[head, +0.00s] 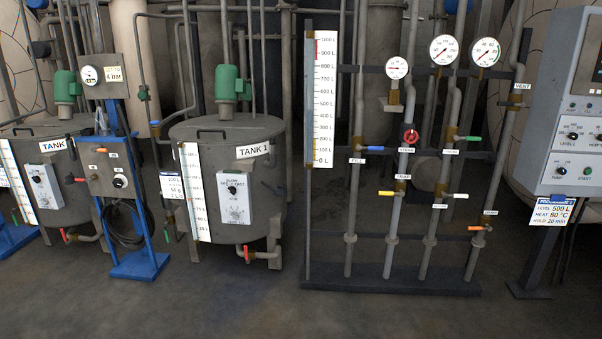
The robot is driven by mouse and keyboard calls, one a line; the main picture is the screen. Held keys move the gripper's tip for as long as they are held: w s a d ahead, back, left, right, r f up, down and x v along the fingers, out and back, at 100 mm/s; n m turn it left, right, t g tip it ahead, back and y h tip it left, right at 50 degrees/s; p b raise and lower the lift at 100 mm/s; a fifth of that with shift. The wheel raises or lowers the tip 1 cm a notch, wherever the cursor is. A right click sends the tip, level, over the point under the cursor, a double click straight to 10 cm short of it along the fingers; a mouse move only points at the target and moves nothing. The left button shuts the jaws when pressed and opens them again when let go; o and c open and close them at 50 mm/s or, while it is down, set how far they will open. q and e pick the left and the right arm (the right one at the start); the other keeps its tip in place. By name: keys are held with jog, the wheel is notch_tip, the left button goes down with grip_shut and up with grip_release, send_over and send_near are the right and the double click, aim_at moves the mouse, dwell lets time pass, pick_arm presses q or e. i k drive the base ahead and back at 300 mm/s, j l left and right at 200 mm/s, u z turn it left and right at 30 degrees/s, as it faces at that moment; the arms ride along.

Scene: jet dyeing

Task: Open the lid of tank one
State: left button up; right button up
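Tank one (262,205) is a grey upright cylinder left of the middle, with a "TANK 1" label (253,151) near its rim. Its lid (240,128) lies flat on top and looks closed. A dark handle (211,132) stands on the left front part of the lid. A green motor (232,84) rises behind the lid. A level scale and a white control panel (235,199) are on the tank's front. Neither of my grippers shows in the head view.
A blue-footed stand (139,264) with a box and hose is left of tank one, beside another tank (60,180). A valve rack on a dark base (390,279) with pipes and gauges stands right. A grey control console (565,100) is far right. The floor in front is clear.

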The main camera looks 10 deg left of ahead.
aim_at(190, 134)
jog(key=i+u, duration=0.1)
jog(key=i, duration=0.6)
jog(key=i+l+u, duration=0.1)
jog(key=i, duration=0.6)
jog(key=i+j+z, duration=0.2)
jog(key=i+j, duration=0.95)
jog(key=i, duration=0.15)
jog(key=i+j+z, duration=0.15)
jog(key=j, duration=0.3)
jog(key=i+j+z, duration=0.15)
jog(key=j, duration=0.3)
jog(key=i+j+z, duration=0.15)
jog(key=j, duration=0.35)
jog(key=k, duration=0.05)
